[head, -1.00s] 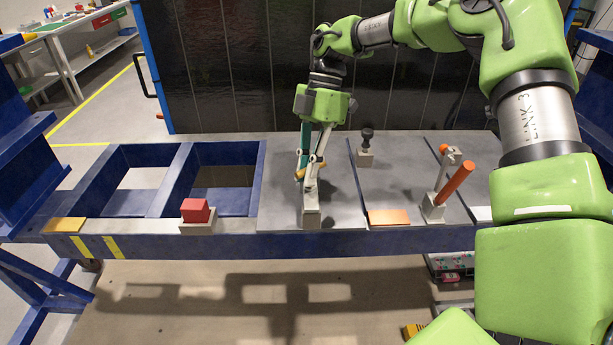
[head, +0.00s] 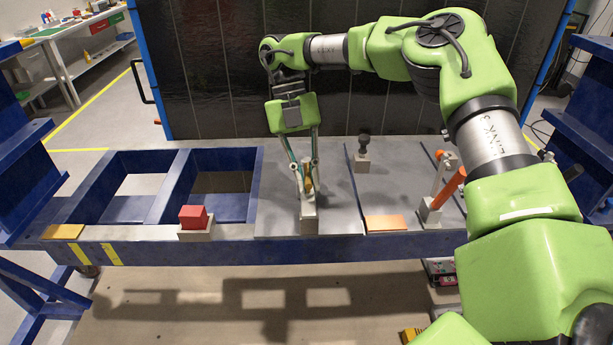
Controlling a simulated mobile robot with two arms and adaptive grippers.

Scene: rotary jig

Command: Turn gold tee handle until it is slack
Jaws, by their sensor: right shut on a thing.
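The gold tee handle (head: 309,178) stands on a grey block (head: 309,215) near the front edge of the blue bench frame. Only a small gold part of it shows between the fingers. My right gripper (head: 307,180) comes down from above, tilted, and is shut on the gold tee handle. The fingers hide most of the handle, so its exact angle cannot be told. My left gripper is not in view.
A red block (head: 194,216) sits on a grey base to the left. A black knob (head: 364,145) stands behind right, and an orange-handled clamp (head: 449,188) stands further right, partly behind my arm. An orange plate (head: 386,223) lies between. Open bays (head: 130,190) are at left.

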